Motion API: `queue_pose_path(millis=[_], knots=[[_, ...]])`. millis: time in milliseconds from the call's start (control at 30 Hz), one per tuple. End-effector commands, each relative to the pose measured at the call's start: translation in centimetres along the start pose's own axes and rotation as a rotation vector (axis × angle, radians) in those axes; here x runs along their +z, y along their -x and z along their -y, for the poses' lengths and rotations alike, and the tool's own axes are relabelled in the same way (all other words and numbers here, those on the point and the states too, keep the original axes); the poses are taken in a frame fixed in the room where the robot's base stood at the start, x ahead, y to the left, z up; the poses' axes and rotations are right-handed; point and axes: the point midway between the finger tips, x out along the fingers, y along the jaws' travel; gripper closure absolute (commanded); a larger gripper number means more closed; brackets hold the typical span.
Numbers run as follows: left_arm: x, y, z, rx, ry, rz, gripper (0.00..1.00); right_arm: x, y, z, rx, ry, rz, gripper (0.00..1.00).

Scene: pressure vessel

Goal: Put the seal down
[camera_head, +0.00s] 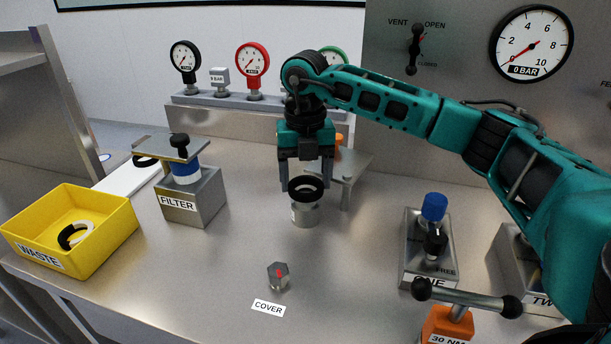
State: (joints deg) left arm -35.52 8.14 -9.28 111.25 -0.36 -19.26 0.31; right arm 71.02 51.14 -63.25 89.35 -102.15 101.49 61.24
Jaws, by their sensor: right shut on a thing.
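The black ring seal (306,181) is between the two fingertips of my right gripper (306,182), whose arm comes in from the right. My right gripper points down and is shut on the seal. The seal shows right at the top of a short grey metal cylinder (305,213) with a pale label. I cannot tell whether the seal rests on the cylinder or is held just above it. My left gripper is not in view.
A yellow WASTE bin (107,238) at left holds black and white rings. The FILTER block (205,205) stands beside it. A hex part (278,276) is by the COVER label (268,308). Block ONE (414,268) and an orange 30 NM tool (448,325) are at right.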

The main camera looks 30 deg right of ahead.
Motion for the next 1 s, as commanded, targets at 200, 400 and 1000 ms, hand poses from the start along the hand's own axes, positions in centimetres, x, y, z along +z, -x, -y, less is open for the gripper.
queue_pose_path(millis=[200, 400, 1000], knots=[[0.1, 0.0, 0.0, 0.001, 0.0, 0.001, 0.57, 0.0, 0.0, 0.0, 0.001, 0.0, 0.002, 0.58], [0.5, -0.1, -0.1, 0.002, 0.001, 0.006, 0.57, 0.0, -0.6, 0.0, 0.001, 0.0, 0.002, 0.58], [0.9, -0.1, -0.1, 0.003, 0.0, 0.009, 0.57, 0.0, -1.2, 0.0, 0.001, 0.0, 0.002, 0.04]])
